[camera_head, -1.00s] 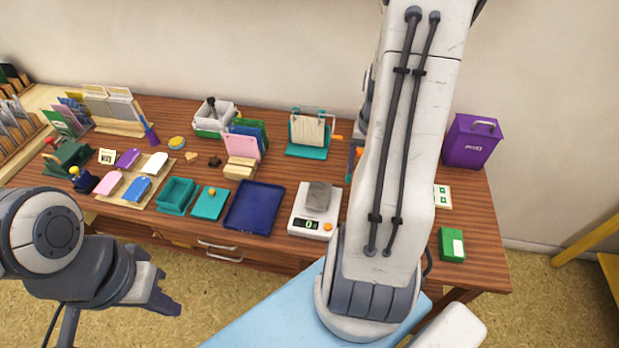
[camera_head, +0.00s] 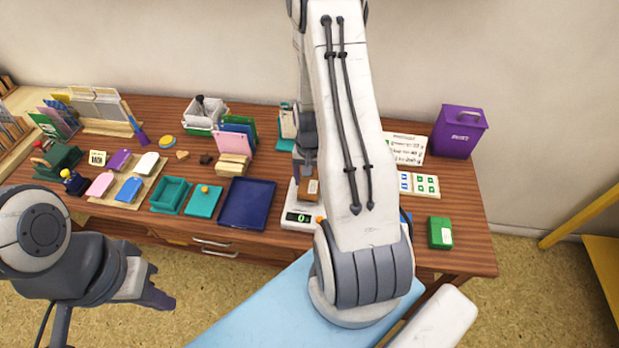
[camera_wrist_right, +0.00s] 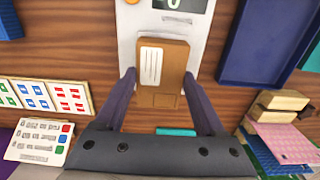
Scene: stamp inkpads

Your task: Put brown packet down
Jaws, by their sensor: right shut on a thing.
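The brown packet (camera_wrist_right: 165,88) with a white label is between the two fingers of my right gripper (camera_wrist_right: 160,80) in the right wrist view. My right gripper is shut on it. In the head view the packet (camera_head: 309,190) shows small beside my right arm, over the white scale (camera_head: 299,217). The scale (camera_wrist_right: 205,22) also shows past the packet in the wrist view. I cannot tell whether the packet touches the scale. Its display appears to read 0. My left gripper (camera_head: 155,292) is low at the left, away from the packet; its jaw opening is unclear.
A dark blue tray (camera_head: 247,222) lies left of the scale. A green box (camera_head: 440,233), a stamp sheet (camera_head: 427,177) and a purple bin (camera_head: 460,112) are on the right. Teal trays and coloured inkpads sit further left. My right arm hides part of the table.

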